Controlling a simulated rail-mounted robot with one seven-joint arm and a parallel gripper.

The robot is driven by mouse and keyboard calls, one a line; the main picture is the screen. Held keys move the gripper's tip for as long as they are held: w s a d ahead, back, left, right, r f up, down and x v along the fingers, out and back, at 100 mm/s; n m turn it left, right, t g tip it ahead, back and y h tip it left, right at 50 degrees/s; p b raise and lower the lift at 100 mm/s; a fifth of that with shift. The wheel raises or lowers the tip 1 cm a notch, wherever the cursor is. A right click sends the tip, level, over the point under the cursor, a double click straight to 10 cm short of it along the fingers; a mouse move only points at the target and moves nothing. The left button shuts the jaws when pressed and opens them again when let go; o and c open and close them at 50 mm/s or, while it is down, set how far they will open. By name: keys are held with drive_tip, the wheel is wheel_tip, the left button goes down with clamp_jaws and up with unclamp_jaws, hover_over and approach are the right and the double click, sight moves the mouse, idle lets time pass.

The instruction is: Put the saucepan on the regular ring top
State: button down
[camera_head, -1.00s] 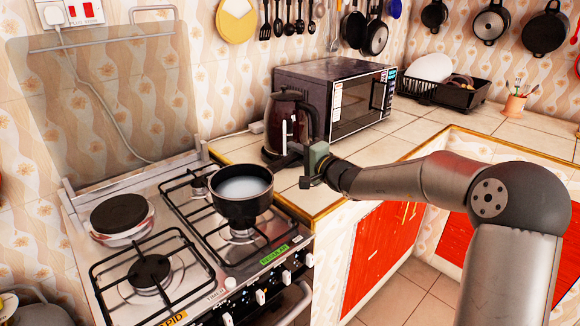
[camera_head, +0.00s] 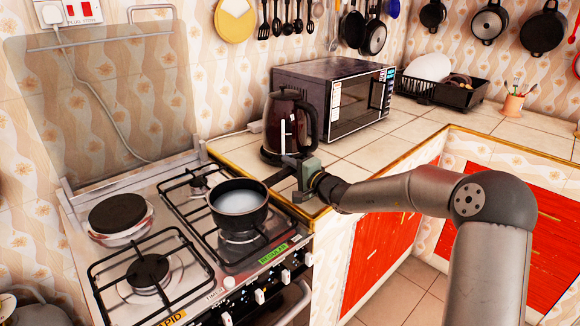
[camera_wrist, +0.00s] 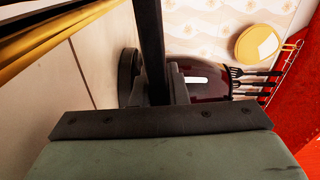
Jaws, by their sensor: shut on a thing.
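The saucepan (camera_head: 238,207) is small and dark with a pale inside, and stands upright over the front right burner of the stove. The regular ring (camera_head: 239,238), by the green REGULAR label, shows partly below the pan. I cannot tell whether the pan's base touches the grate. My gripper (camera_head: 297,176) is to the right of the pan, near the counter edge, and is shut on the pan's handle (camera_head: 279,177). In the wrist view a dark bar, apparently the handle (camera_wrist: 151,45), runs up from between the fingers.
The kettle (camera_head: 290,125) stands just behind my gripper, with the microwave (camera_head: 345,95) to its right. The stove (camera_head: 215,290) has a solid plate (camera_head: 118,214) at back left and another burner (camera_head: 148,271) at front left.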

drive_tip(key=c, duration=1.4)
unclamp_jaws()
drive_tip(key=shift+c, duration=0.2)
